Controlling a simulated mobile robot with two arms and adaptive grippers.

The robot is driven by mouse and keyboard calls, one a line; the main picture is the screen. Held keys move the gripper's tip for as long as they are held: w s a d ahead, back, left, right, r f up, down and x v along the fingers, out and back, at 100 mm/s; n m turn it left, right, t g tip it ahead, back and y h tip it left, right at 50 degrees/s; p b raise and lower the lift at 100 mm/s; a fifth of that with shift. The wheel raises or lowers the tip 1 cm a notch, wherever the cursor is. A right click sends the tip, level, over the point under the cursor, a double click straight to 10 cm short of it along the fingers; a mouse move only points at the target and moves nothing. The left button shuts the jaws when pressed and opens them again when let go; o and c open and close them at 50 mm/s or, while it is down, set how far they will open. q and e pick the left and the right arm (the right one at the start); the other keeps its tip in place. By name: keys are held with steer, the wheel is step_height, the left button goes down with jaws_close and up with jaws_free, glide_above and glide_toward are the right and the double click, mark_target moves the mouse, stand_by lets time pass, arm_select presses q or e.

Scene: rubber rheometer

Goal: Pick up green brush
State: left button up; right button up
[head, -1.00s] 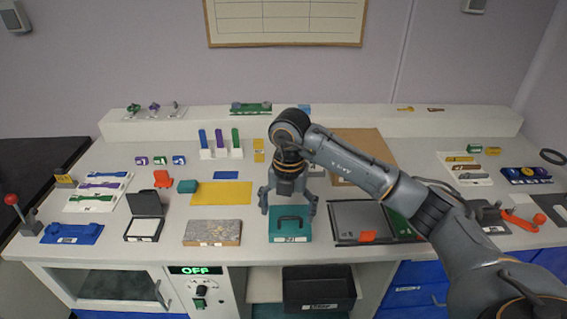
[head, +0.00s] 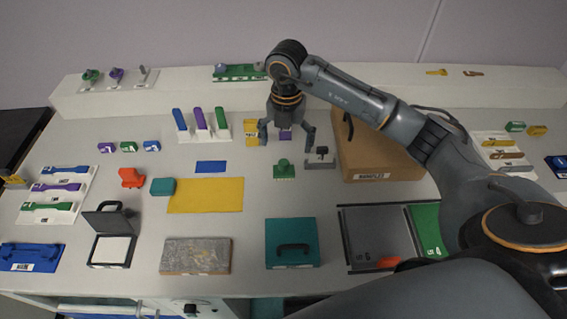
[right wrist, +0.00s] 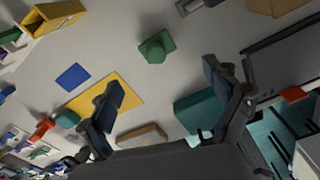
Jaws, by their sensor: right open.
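A green upright handle (head: 221,118) stands in a white rack (head: 204,137) beside a purple and a blue one in the head view. A small green block with a knob (head: 284,170) lies on the bench; it also shows in the right wrist view (right wrist: 156,47). I cannot tell for sure which of these is the green brush. My right gripper (head: 286,140) is open and empty, pointing down above the bench, right of the rack and near the knobbed block. In the right wrist view its fingers (right wrist: 162,88) are spread, nothing between them. My left gripper is out of view.
A yellow box (head: 251,133) stands between rack and gripper. A cardboard box (head: 375,165) is close on the right, a small grey device (head: 320,158) in front of it. A teal case (head: 292,244) and a yellow mat (head: 206,195) lie nearer the front.

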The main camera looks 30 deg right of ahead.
mark_target(284, 162)
step_height(284, 162, down, 4)
steer(key=shift+s+a+f+p, duration=0.1)
steer(key=shift+s+f+p, duration=0.1)
steer(key=shift+p, duration=0.15)
steer(key=shift+w+f, duration=0.15)
steer(key=shift+f, duration=0.2)
steer(key=shift+f+p, duration=0.45)
steer(key=shift+f, duration=0.15)
steer(key=f, duration=0.1)
steer(key=f+p, duration=0.1)
steer(key=f, duration=0.1)
steer(key=shift+w+a+f, duration=0.15)
steer(key=shift+a+f, duration=0.05)
steer(key=shift+f, duration=0.45)
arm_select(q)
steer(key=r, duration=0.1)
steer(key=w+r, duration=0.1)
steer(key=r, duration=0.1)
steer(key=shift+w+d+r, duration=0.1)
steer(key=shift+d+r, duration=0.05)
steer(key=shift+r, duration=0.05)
arm_select(e)
steer(key=c, duration=1.4)
